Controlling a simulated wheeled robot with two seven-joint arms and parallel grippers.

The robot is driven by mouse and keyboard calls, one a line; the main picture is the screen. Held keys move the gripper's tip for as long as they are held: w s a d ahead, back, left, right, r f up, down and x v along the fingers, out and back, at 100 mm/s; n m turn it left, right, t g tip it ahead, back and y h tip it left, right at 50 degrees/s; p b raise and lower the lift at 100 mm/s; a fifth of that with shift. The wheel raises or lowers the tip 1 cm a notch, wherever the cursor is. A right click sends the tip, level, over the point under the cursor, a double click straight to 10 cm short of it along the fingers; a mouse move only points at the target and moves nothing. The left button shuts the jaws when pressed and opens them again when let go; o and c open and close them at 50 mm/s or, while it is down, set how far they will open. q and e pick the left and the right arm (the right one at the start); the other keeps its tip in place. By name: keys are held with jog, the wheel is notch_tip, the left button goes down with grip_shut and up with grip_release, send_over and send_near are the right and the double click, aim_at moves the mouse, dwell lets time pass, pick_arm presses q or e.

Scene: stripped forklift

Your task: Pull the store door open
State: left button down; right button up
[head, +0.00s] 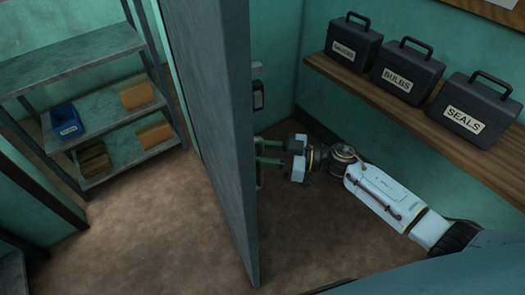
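The store door (212,110) is a tall grey slab, seen nearly edge-on in the middle of the head view. It stands swung open, with the shelves showing on its left. Dark handle hardware (259,95) sits on its right face, and more dark hardware shows lower down, partly hidden by the fingers. My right gripper (268,152) is at that face, pointing left. Its two fingers are apart with a gap between them, and their tips are close to the door. Whether they touch the hardware is not clear. My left gripper is out of view.
A grey shelf unit (70,62) at the left holds a blue bin (66,122) and brown blocks. A wooden shelf (385,100) on the right wall carries three dark cases, above my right arm. The brown floor (140,225) left of the door is clear.

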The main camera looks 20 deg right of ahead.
jog(key=shift+c, duration=0.4)
grip_shut()
jog(key=shift+r, duration=0.1)
jog(key=shift+d, duration=0.1)
